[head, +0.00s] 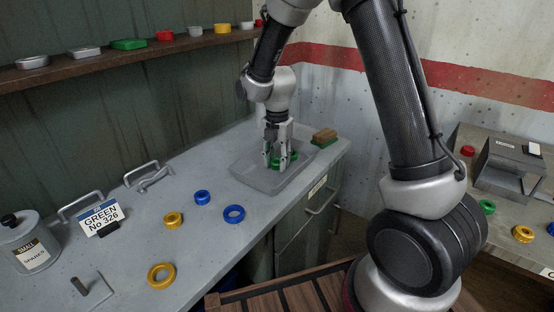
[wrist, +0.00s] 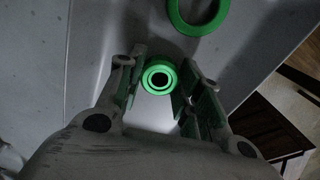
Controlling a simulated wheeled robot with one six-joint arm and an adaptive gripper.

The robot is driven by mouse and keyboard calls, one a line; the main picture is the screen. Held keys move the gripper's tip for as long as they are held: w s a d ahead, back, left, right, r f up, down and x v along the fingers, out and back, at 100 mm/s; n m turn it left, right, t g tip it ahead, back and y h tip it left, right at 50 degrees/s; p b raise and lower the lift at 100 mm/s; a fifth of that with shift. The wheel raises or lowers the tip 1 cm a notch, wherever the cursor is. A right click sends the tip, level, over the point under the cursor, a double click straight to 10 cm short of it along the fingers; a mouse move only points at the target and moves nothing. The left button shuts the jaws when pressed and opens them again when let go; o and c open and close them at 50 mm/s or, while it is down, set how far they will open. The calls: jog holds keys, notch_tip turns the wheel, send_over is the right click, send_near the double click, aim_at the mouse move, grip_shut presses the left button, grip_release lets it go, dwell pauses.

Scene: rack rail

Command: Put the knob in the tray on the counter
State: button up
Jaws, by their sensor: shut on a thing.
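The grey tray (head: 250,178) sits on the counter (head: 140,225) near its far right end. My gripper (head: 279,158) points down into the tray area, with its fingers closed around a small green round knob (wrist: 158,79). The knob has a dark centre and shows between the fingertips in the wrist view. A larger green ring (wrist: 197,12) lies just beyond it there. In the head view the fingers partly hide the green pieces, and I cannot tell whether the knob touches the tray floor.
Blue rings (head: 234,214) and yellow rings (head: 161,275) lie loose on the counter, left of the tray. A sign reading GREEN No 326 (head: 100,217) and a can (head: 27,243) stand further left.

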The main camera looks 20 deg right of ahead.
jog(key=o, duration=1)
jog(key=shift+f, duration=0.1)
jog(key=shift+o, duration=0.2)
notch_tip(320, 180, up, 12)
jog(key=r, duration=0.1)
jog(key=s+d+r+m+t, duration=0.2)
jog(key=s+d+r+m, duration=0.7)
jog(key=s+m, duration=0.25)
jog(key=s+d+m+t, duration=0.1)
jog(key=s+d+m, duration=0.1)
jog(key=s+m, duration=0.5)
jog(key=s+d+m+t, duration=0.1)
jog(key=s+d+m, duration=0.2)
jog(key=s+m, duration=0.5)
jog(key=shift+s+d+r+m, duration=0.25)
jog(key=shift+s+r+m, duration=0.05)
jog(key=shift+m, duration=0.05)
